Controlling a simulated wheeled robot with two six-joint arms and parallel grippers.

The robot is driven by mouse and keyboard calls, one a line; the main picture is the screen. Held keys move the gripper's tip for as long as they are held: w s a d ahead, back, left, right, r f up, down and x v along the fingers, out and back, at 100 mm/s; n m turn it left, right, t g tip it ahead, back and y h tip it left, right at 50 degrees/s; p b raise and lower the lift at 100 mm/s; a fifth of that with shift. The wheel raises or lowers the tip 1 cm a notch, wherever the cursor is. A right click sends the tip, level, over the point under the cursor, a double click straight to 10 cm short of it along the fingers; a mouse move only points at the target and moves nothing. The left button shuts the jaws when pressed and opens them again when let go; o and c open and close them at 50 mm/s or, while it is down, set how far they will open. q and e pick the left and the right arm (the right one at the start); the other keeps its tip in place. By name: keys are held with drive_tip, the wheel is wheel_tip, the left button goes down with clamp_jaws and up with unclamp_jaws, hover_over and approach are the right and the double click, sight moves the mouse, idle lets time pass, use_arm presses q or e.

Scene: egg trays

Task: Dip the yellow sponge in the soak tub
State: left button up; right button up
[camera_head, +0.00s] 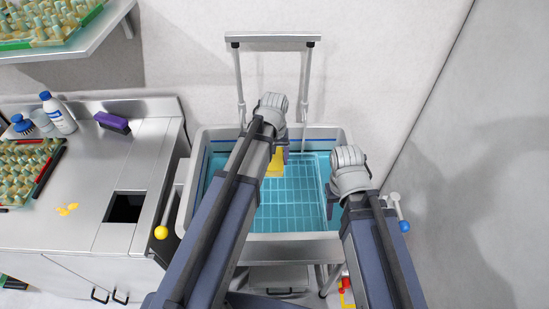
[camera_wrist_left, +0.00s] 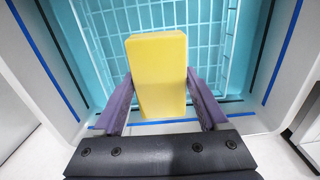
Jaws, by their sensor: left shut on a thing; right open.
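The yellow sponge (camera_wrist_left: 157,75) is a block held between the two purple fingers of my left gripper (camera_wrist_left: 160,100) in the left wrist view. In the head view the sponge (camera_head: 274,164) shows partly behind my left arm, over the soak tub (camera_head: 343,140). The tub is a pale basin with blue liquid and a wire basket (camera_head: 290,200) inside. I cannot tell whether the sponge touches the liquid. My right gripper (camera_head: 332,198) is at the tub's right side, mostly hidden behind its wrist; what shows of it is empty.
A yellow-ended handle (camera_head: 161,232) and a blue-ended one (camera_head: 404,226) flank the tub. A wall closes the right.

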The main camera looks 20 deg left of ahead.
sight(274, 158)
use_arm(q)
wheel_tip(274, 158, down, 13)
drive_tip(key=b, duration=1.2)
use_arm(e)
wheel_tip(274, 158, down, 13)
use_arm(q)
drive_tip(key=shift+r, duration=0.3)
use_arm(e)
drive_tip(key=shift+r, duration=0.25)
use_arm(q)
wheel_tip(274, 158, up, 12)
drive_tip(key=p, duration=1.2)
use_arm(e)
wheel_tip(274, 158, up, 12)
use_arm(q)
drive_tip(key=shift+r+p, duration=0.15)
drive_tip(key=shift+p, duration=0.15)
use_arm(e)
drive_tip(key=shift+r, duration=0.2)
idle(0.3)
use_arm(q)
wheel_tip(274, 158, up, 4)
drive_tip(key=p, duration=0.4)
use_arm(e)
wheel_tip(274, 158, up, 4)
drive_tip(key=shift+f, duration=0.15)
